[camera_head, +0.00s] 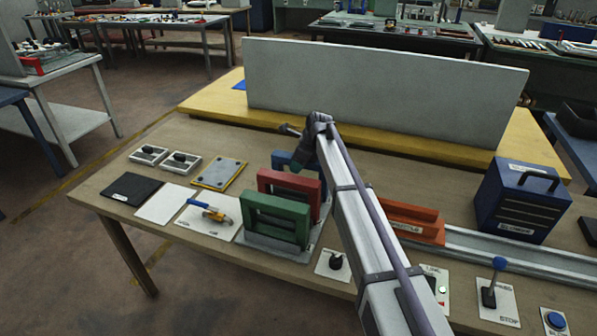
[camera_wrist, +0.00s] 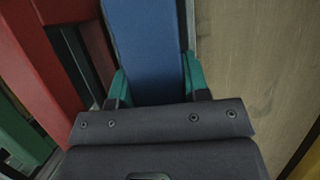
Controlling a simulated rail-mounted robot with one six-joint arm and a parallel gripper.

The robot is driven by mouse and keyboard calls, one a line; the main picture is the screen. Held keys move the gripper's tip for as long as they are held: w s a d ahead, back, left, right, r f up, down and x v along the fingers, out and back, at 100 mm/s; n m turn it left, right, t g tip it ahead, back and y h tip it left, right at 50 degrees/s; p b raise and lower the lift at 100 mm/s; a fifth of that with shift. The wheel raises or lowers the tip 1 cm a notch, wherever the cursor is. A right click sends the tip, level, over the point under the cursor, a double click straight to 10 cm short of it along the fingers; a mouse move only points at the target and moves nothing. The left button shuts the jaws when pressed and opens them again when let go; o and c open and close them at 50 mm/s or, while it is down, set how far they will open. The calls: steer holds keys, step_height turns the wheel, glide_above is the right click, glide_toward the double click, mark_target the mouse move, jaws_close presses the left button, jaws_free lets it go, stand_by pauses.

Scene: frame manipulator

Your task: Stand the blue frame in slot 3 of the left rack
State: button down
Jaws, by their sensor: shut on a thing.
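The blue frame (camera_head: 282,160) stands behind the red frame (camera_head: 290,190), partly hidden by it and by my arm. The green frame (camera_head: 275,220) stands in front of the red one. All three are at a grey base (camera_head: 262,247), seemingly the rack; its slots and numbers cannot be read. My gripper (camera_head: 308,158) is at the top of the blue frame. In the wrist view the teal fingers of my gripper (camera_wrist: 157,82) are closed on both sides of the blue frame (camera_wrist: 148,35). Whether its foot rests in a slot is hidden.
A grey wall panel (camera_head: 380,95) rises behind the table. An orange shuttle (camera_head: 410,220) on a rail (camera_head: 490,252) and a blue box (camera_head: 522,200) are right of my arm. Small plates and pads lie on the left, including a black pad (camera_head: 131,189).

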steer(key=shift+r, duration=0.15)
steer(key=shift+f, duration=0.25)
steer(key=c, duration=0.6)
jaws_free()
steer(key=shift+r, duration=0.1)
steer(key=p+v, duration=1.1)
steer(key=v, duration=0.1)
steer(key=shift+r+p, duration=0.3)
steer(key=shift+f, duration=0.15)
steer(key=s+d+n+h, duration=0.1)
steer(key=s+d+n, duration=0.5)
steer(key=s, duration=0.6)
steer(key=s+d+f+n+h, duration=0.1)
steer(key=s+d+n+h, duration=0.1)
steer(key=s+d+n, duration=0.5)
steer(key=s+d+n+g+h, duration=0.1)
steer(key=s+d+n, duration=0.6)
steer(key=s, duration=1.1)
steer(key=shift+d+f+n, duration=0.15)
steer(key=shift+f+n, duration=0.05)
steer(key=shift+n, duration=0.3)
